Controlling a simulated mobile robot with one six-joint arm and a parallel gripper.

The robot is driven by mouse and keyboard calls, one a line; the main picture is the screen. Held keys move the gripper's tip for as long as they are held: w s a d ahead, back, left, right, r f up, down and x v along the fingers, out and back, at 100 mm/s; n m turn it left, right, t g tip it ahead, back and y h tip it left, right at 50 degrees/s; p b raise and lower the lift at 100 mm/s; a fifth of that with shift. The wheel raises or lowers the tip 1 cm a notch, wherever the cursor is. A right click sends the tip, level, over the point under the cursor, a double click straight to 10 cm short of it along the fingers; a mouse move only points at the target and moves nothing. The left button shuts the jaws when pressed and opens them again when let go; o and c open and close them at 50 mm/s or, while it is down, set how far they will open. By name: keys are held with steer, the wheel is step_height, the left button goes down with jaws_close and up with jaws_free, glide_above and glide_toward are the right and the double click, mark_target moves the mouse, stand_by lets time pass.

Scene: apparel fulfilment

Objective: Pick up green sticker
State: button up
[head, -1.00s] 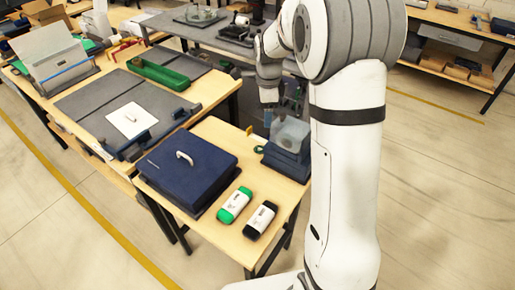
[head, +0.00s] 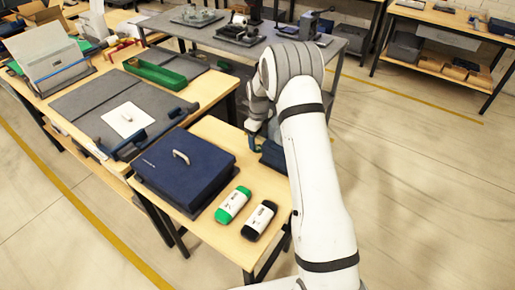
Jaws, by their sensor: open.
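The green sticker appears to be the green-and-white rounded item (head: 233,205) lying on the near wooden table, just right of the blue case. A matching black-and-white item (head: 259,220) lies beside it, to the right. My gripper (head: 252,127) is over the far right part of this table, beyond the green-and-white item and well apart from it. It is open. Its fingertips are small and partly lost against my arm and the dark blue container, and I see nothing held.
A dark blue case (head: 185,168) with a white handle fills the table's left part. A dark blue container (head: 272,154) stands at the far right, partly hidden by my arm. A grey mat (head: 85,105) and green tray (head: 155,73) lie on the table behind.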

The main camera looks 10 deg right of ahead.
mark_target(258, 148)
steer(key=shift+w+a+f, duration=0.15)
steer(key=shift+f, duration=1.65)
steer(key=shift+f, duration=0.1)
steer(key=c, duration=0.8)
